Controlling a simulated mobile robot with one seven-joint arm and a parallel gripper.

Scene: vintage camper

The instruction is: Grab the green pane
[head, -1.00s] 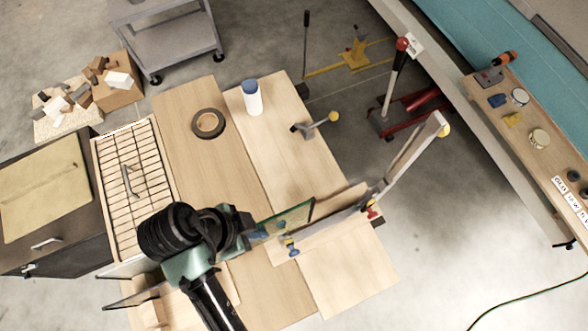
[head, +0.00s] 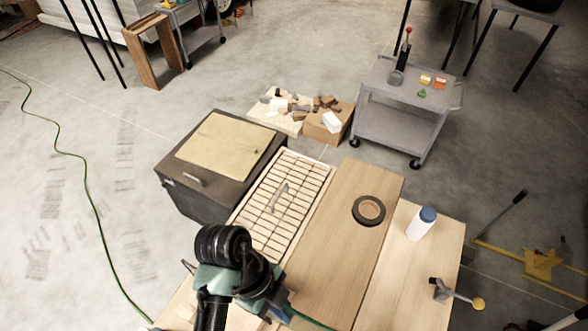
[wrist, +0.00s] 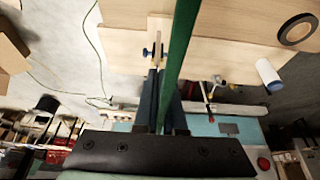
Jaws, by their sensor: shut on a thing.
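The green pane (wrist: 181,45) is seen nearly edge-on in the wrist view, as a tall green strip running up from between the fingers. My gripper (wrist: 166,85) is shut on it. In the head view, a thin green edge of the pane (head: 312,322) shows at the bottom, right of my dark wrist; the rest is hidden or out of frame. My fingertips are not visible in the head view.
A wooden worktop (head: 345,215) holds a black tape ring (head: 369,210), a white bottle with blue cap (head: 421,224) and a clamp (head: 455,294). A slatted panel (head: 283,196) and dark cabinet (head: 185,190) adjoin it. A grey cart (head: 395,125) stands behind. Floor at left is mostly clear.

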